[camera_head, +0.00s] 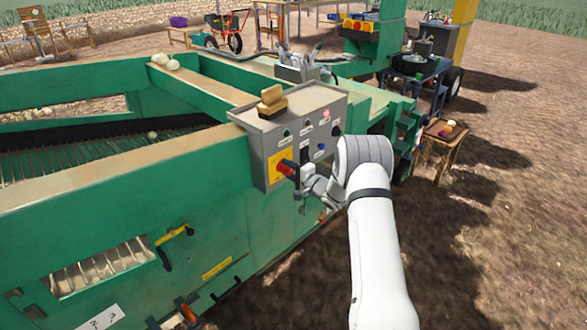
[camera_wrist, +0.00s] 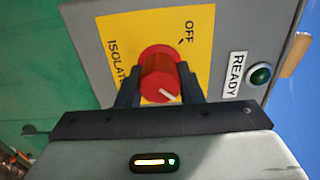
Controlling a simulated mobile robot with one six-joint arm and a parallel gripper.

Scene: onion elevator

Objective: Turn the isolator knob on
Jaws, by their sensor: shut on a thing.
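The isolator knob (camera_wrist: 158,76) is red and round, on a yellow plate (camera_wrist: 115,28) lettered "ISOLAT…" and "OFF". A white pointer line shows on its face. In the head view the knob (camera_head: 287,169) sits at the lower left of a grey control box (camera_head: 264,140). My gripper (camera_wrist: 160,88) is shut on the knob, one dark finger on each side. In the head view my gripper (camera_head: 300,178) reaches the box from the right. Any "ON" mark is hidden or out of view. The pointer does not line up with the "OFF" mark.
A green lamp labelled READY (camera_wrist: 261,74) is right of the plate. Other buttons dot the box front. A brush (camera_head: 271,100) lies on top of the box. The green machine (camera_head: 120,220) extends left. Bare ground (camera_head: 480,220) lies open to the right.

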